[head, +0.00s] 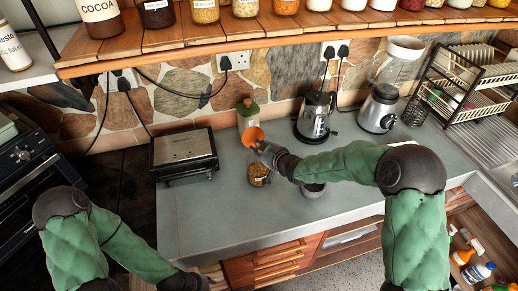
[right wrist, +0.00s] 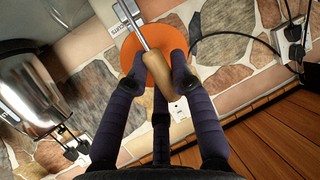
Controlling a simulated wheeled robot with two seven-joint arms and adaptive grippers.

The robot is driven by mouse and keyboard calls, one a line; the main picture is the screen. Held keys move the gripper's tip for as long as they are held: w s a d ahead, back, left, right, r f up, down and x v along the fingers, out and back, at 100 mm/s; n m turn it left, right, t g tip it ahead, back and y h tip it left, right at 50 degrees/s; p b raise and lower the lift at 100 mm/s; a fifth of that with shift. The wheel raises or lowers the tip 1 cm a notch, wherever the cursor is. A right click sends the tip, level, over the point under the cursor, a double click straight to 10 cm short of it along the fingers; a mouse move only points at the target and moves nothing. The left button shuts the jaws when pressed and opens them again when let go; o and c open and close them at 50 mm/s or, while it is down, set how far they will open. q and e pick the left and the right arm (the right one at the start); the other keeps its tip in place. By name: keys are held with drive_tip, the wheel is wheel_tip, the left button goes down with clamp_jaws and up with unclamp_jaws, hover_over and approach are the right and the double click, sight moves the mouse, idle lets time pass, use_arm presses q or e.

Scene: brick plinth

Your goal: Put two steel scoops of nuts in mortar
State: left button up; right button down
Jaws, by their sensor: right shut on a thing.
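My right gripper (head: 262,149) is above the counter, shut on the pale handle (right wrist: 160,82) of a steel scoop. The scoop's steel shaft (right wrist: 137,25) runs to the top edge of the right wrist view; its bowl is not clearly visible. A glass jar of nuts (head: 259,174) stands on the counter just below the gripper. The grey mortar (head: 313,189) stands right of the jar, partly hidden by my right arm; its inside looks dark. My left gripper (head: 196,281) is low at the front edge of the counter, small and dark, its fingers unclear.
An orange disc (head: 251,136) is beside the right gripper; its support is unclear. A green-topped container (head: 247,108) is behind it. A grill (head: 184,152) stands left, a kettle (head: 315,114) and blender base (head: 379,108) behind. A jar shelf (head: 215,38) overhangs the back.

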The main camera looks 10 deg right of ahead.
drive_tip(key=shift+r+p, duration=3.05)
drive_tip(key=shift+r, duration=2.45)
